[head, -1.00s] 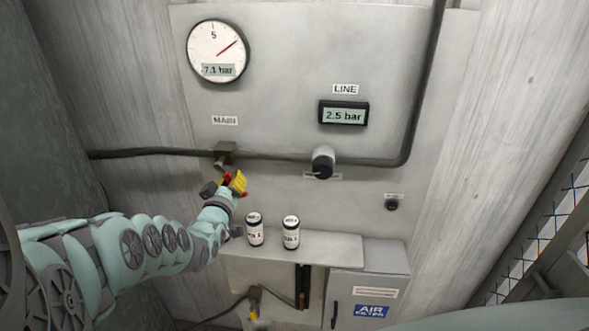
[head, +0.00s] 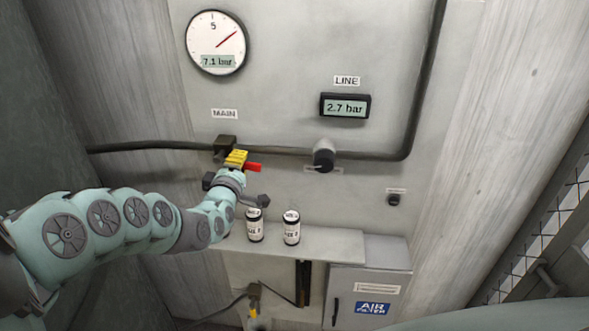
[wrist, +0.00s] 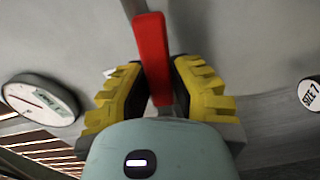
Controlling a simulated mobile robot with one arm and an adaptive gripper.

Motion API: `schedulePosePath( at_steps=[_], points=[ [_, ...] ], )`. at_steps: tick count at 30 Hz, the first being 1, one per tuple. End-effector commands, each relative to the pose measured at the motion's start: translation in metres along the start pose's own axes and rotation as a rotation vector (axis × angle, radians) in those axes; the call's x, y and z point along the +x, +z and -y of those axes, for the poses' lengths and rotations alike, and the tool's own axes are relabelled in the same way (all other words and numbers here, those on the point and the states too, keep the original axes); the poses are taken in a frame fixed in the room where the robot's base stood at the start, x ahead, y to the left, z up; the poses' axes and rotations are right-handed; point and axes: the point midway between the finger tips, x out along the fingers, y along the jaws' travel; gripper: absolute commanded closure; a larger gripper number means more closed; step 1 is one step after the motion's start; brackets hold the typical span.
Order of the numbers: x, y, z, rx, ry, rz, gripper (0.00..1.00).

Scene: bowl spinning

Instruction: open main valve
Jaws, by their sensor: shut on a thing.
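The main valve body (head: 225,143) sits on the dark pipe under the MAIN label (head: 224,114). Its red handle (head: 253,167) shows to the right of my gripper's yellow fingers. My gripper (head: 236,158) is at the handle, just below the valve body. In the wrist view the red handle (wrist: 151,48) runs between the two yellow fingers, and they are shut on it. The fingers hide part of the handle in the head view.
A round gauge (head: 216,42) reads 7.1 bar, and the LINE display (head: 345,106) reads 2.7 bar. A black knob (head: 323,157) is right of the valve. Two labelled cans (head: 291,228) stand on a shelf (head: 335,243) below my gripper. An air filter box (head: 368,290) is lower right.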

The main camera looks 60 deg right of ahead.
Motion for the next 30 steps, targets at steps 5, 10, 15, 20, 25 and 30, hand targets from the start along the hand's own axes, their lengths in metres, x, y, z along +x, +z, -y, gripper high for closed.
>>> schedulePosePath(
  at_steps=[5, 10, 15, 20, 25, 30],
  points=[
    [0.0000, -0.0012, -0.0043, -0.090, -0.002, -0.002, 1.00],
    [0.0002, -0.0010, -0.0074, -0.139, -0.001, 0.000, 1.00],
    [0.0002, -0.0009, -0.0087, -0.159, -0.001, 0.000, 1.00],
    [0.0003, -0.0010, -0.0090, -0.163, -0.001, 0.000, 1.00],
    [0.0003, -0.0011, -0.0090, -0.163, 0.000, -0.001, 1.00],
    [0.0003, -0.0012, -0.0091, -0.162, 0.000, -0.001, 0.65]
  ],
)
